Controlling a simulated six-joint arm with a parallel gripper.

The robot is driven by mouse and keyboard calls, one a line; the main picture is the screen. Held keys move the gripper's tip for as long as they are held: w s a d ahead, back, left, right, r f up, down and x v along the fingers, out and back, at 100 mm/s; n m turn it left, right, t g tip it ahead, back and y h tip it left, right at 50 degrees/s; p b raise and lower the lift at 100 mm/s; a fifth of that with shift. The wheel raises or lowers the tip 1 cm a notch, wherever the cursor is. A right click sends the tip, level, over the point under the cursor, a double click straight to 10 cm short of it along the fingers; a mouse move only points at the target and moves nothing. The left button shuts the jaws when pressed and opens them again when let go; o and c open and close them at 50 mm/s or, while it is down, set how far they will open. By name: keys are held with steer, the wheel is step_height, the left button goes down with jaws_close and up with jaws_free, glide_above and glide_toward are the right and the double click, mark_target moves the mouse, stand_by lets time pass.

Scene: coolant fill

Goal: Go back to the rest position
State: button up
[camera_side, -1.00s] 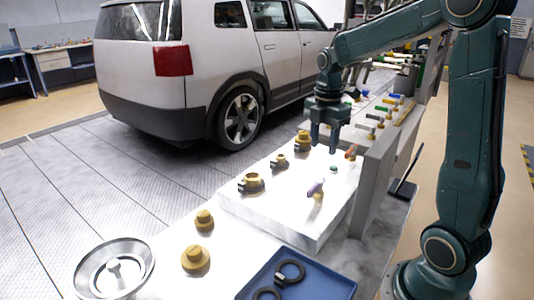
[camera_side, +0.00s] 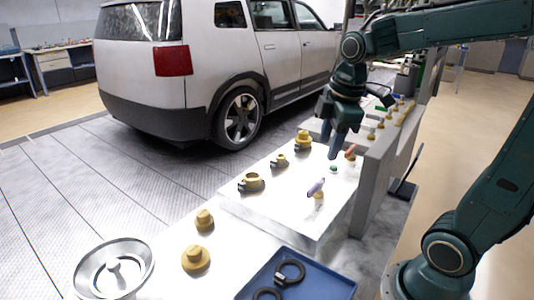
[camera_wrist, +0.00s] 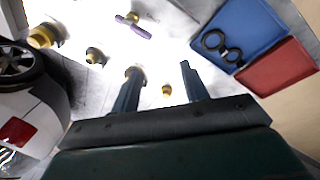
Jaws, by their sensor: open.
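My gripper (camera_side: 335,145) is in the air above the far right part of the white bench, with nothing between its fingers in the side view. In the wrist view my gripper (camera_wrist: 157,85) shows two spread dark fingers. A yellow fitting (camera_wrist: 167,89) shows below, between the fingers in the picture, and is not held.
Yellow fittings (camera_side: 251,182) and a purple-handled part (camera_side: 316,188) stand on the white bench (camera_side: 275,205). A blue tray (camera_side: 325,285) holds black rings. A metal dish (camera_side: 113,268) is at the front left. A grey upright panel (camera_side: 374,180) is close right of my gripper. A car (camera_side: 215,60) stands behind.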

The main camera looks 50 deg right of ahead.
steer(key=s+a+m+t, duration=0.3)
steer(key=s+a+m, duration=0.4)
steer(key=s+m, duration=0.1)
steer(key=shift+s+a+r+m+y, duration=0.2)
steer(key=shift+s+a+m+y, duration=0.15)
steer(key=shift+s, duration=0.55)
steer(key=shift+w+d+r, duration=0.1)
steer(key=shift+w+d, duration=0.05)
